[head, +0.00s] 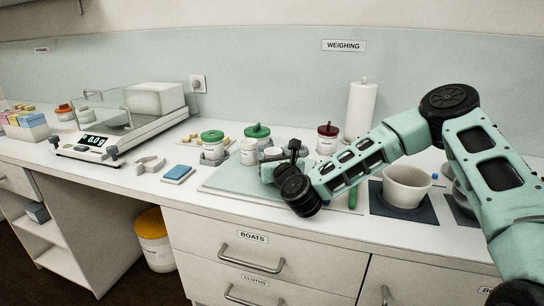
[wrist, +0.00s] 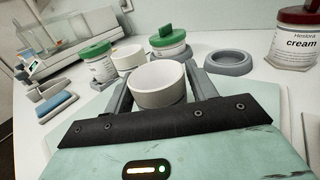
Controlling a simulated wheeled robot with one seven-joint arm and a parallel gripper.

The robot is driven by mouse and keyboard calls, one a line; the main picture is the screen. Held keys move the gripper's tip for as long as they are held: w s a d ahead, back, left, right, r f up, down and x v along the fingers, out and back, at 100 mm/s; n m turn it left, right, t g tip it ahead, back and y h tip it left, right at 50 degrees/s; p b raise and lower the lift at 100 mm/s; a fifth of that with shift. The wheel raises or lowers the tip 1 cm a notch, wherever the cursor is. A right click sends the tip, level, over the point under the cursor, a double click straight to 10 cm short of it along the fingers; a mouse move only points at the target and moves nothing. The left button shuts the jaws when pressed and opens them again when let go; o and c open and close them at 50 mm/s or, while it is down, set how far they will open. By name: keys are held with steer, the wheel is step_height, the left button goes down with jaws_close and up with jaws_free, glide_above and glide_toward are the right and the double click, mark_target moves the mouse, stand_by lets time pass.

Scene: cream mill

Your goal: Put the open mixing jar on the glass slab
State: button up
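The open mixing jar, a white round jar with no lid (wrist: 158,86), stands upright between the fingers of my gripper (wrist: 160,92) in the wrist view. Both fingers appear to touch its sides. In the head view, my gripper (head: 272,170) is over the back part of the glass slab (head: 222,180), a pale green plate on the counter, and partly hides the jar. The slab's edge also shows in the wrist view (wrist: 90,107). Whether the jar's base touches the slab is hidden.
Green-lidded jars (head: 212,140) and a red-lidded cream jar (head: 327,138) stand behind the slab. An empty grey ring (wrist: 229,62) lies behind my right finger. A balance (head: 92,142) and blue block (head: 177,172) are left. A paper roll (head: 360,108) and white bowl (head: 406,187) are right.

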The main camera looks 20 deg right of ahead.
steer(key=shift+o, duration=0.6)
steer(key=shift+r, duration=0.15)
